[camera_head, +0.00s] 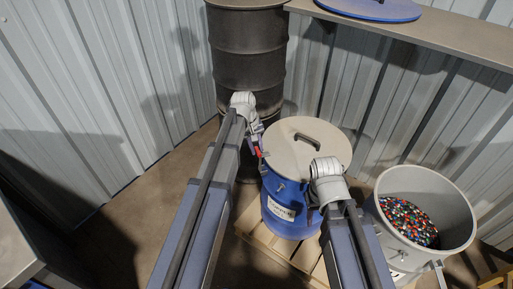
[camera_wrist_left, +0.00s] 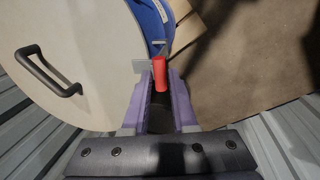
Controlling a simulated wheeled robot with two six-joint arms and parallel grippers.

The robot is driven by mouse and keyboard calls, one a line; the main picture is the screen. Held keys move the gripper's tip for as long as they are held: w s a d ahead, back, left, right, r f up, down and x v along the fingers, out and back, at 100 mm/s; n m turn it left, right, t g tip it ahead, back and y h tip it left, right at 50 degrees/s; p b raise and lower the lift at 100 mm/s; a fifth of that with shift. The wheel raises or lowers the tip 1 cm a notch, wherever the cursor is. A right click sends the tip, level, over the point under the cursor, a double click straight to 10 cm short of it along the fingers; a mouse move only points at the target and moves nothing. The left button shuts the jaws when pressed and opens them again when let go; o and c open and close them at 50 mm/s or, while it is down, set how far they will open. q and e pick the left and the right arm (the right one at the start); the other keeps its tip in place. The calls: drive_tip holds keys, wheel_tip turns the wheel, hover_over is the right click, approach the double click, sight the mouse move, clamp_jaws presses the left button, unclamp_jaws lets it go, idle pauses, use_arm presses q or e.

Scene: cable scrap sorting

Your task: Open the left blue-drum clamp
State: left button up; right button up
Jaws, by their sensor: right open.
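The blue drum (camera_head: 283,223) stands on a pallet with a pale lid (camera_head: 290,155) on top. The lid carries a dark handle (camera_head: 307,141), also seen in the left wrist view (camera_wrist_left: 47,72). A red clamp lever (camera_wrist_left: 160,72) sticks out at the drum's rim, on its left side in the head view. My left gripper (camera_wrist_left: 160,88) is at this lever, with its purple fingers close on both sides and the lever filling the gap between the tips. My right gripper (camera_head: 312,214) is open beside the drum's right front, partly hidden by its own wrist.
A grey bin (camera_head: 450,196) with coloured granules (camera_head: 408,222) stands right of the drum. A dark barrel (camera_head: 248,55) stands behind. A shelf (camera_head: 440,35) holding a blue lid (camera_head: 372,8) runs along the back wall. Floor left of the drum is clear.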

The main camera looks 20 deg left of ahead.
use_arm(q)
clamp_jaws()
idle(1.0)
